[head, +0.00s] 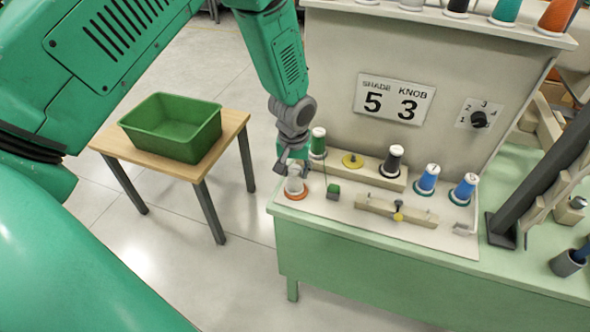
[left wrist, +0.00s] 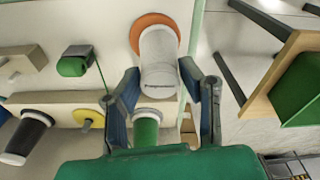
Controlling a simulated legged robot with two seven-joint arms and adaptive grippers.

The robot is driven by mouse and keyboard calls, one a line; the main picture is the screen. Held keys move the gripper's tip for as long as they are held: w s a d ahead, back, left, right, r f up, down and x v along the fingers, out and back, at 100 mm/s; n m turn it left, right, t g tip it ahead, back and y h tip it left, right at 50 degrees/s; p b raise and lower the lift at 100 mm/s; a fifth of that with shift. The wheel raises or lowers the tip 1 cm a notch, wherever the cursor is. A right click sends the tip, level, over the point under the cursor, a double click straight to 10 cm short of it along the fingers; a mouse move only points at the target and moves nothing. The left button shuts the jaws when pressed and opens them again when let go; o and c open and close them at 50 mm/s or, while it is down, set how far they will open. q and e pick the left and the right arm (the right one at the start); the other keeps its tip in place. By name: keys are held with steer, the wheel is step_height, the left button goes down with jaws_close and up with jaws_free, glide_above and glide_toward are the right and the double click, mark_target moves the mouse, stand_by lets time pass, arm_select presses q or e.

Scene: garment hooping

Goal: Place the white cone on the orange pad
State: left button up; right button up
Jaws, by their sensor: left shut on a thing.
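The white cone (head: 294,184) stands roughly upright over the orange pad (head: 303,194) at the left end of the white board. It also shows in the left wrist view (left wrist: 158,62), with its base against the orange pad (left wrist: 152,19). I cannot tell for sure whether the base rests flat or is slightly above. My left gripper (head: 292,170) comes down from above and is shut on the cone; its two fingers flank the cone in the left wrist view (left wrist: 162,76). My right gripper is not in view.
A green cone (head: 318,143), black cone (head: 392,160) and two blue cones (head: 427,179) stand nearby on the board. A small green block (head: 333,191) sits just right of the pad. A green bin (head: 172,127) is on a wooden table (head: 236,121) at left.

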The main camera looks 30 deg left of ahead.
arm_select(q)
steer(key=o, duration=1.2)
steer(key=shift+d, duration=0.1)
steer(key=shift+o, duration=0.2)
steer(key=shift+d+r, duration=0.1)
steer(key=shift+d, duration=0.2)
step_height(320, 180, up, 11)
steer(key=s, duration=0.1)
steer(key=s+d+f+m, duration=0.3)
steer(key=s+f, duration=1.2)
steer(key=s, duration=0.1)
steer(key=s+f+m, duration=0.2)
steer(key=s+f, duration=0.1)
steer(key=s, duration=1)
steer(key=shift+s+f+m+g+h+p, duration=0.2)
steer(key=shift+m+g+h+p, duration=0.1)
steer(key=shift+p, duration=0.15)
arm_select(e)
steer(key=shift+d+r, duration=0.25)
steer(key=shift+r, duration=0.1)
arm_select(q)
steer(key=shift+d+f, duration=0.1)
